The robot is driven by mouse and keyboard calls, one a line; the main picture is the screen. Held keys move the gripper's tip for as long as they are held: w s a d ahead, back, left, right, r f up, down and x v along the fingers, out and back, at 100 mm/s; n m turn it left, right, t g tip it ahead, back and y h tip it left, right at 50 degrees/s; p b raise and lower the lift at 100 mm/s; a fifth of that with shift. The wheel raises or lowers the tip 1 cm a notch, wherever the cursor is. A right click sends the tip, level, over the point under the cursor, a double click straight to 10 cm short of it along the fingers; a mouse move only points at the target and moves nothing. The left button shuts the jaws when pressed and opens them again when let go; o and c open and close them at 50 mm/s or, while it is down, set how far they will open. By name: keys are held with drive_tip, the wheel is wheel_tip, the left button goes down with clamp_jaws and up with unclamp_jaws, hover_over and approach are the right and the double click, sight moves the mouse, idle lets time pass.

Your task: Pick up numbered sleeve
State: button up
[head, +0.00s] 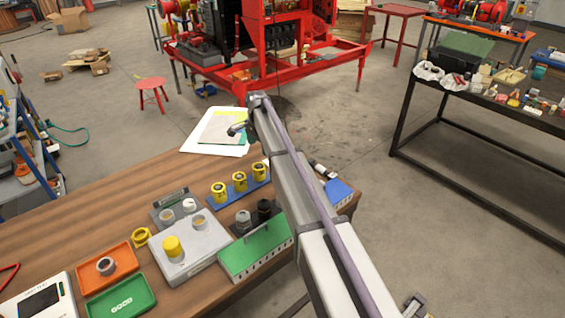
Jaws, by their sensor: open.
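Three yellow sleeves with dark tops, the left (219,193), middle (239,182) and right (259,173), stand upright in a row on a blue base (236,195) on the wooden bench. Dark marks show on them, but numbers are too small to read. My arm reaches from the lower right past the right side of the bench.
A grey tray (205,262) holds a yellow cap (173,247) and small cups. Nearby are a green-topped block (254,247), an orange tray (120,262), a green tray (122,299), a yellow ring (141,236) and dark cylinders (265,209). White papers (217,137) lie at the far edge.

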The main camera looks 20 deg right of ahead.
sight(259, 166)
drive_tip(key=f+b, duration=0.2)
drive_tip(key=b, duration=0.1)
drive_tip(key=a+f+b, duration=0.1)
drive_tip(key=f+b, duration=0.1)
drive_tip(key=f, duration=0.1)
drive_tip(key=shift+s+f+b, duration=0.2)
drive_tip(key=shift+f+b, duration=0.1)
drive_tip(key=shift+b, duration=0.1)
wheel_tip(259, 166, down, 5)
drive_tip(key=b, duration=0.5)
drive_tip(key=shift+w+f, duration=0.1)
drive_tip(key=shift+f, duration=0.1)
drive_tip(key=shift+r, duration=0.2)
drive_tip(key=c, duration=0.8)
